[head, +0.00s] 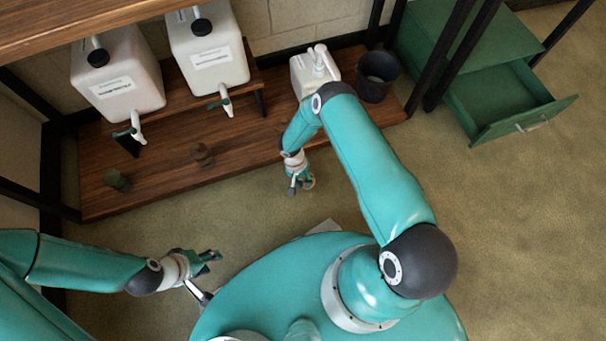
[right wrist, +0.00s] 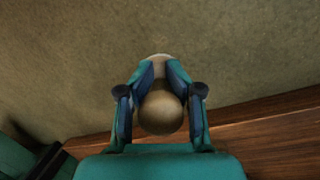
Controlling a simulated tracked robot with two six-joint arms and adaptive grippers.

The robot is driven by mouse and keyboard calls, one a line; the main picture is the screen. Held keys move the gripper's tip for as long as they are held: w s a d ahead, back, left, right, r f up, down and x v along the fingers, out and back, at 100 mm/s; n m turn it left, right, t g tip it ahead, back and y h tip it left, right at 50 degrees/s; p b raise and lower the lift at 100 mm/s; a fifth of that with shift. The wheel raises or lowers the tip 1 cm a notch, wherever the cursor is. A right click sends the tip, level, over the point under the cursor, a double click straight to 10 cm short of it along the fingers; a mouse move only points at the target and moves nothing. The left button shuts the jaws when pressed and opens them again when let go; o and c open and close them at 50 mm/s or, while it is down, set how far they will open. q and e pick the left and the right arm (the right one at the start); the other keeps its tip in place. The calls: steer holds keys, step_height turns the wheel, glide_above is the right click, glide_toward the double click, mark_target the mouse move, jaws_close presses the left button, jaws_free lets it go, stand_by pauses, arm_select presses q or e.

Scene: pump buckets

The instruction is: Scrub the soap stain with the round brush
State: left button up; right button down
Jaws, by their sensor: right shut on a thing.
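My right gripper (head: 301,188) is low over the open floor in front of the shelf. In the right wrist view its fingers (right wrist: 160,95) are closed around a round, tan knob, which I take to be the round brush (right wrist: 160,113). A pale edge shows beyond the fingertips; the brush's underside is hidden, so I cannot tell whether it touches the floor. In the head view only a small brownish part of it shows beside the fingers. My left gripper (head: 208,262) is open and empty above the floor at lower left. I cannot make out a clear soap stain.
The low wooden shelf (head: 165,190) holds two white tap containers (head: 118,80) (head: 208,55), a white pump bottle (head: 300,75), a dark bucket (head: 377,75), a small green object (head: 117,180) and a small brown object (head: 202,155). A green drawer (head: 505,100) stands open. The right floor is clear.

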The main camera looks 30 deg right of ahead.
steer(key=shift+r, duration=0.4)
steer(key=shift+s+p+v, duration=0.15)
steer(key=shift+p+v, duration=0.5)
steer(key=shift+v, duration=0.1)
steer(key=shift+s+p+v, duration=0.15)
steer(key=shift+p+v, duration=0.45)
steer(key=shift+v, duration=0.1)
steer(key=shift+d+r, duration=0.1)
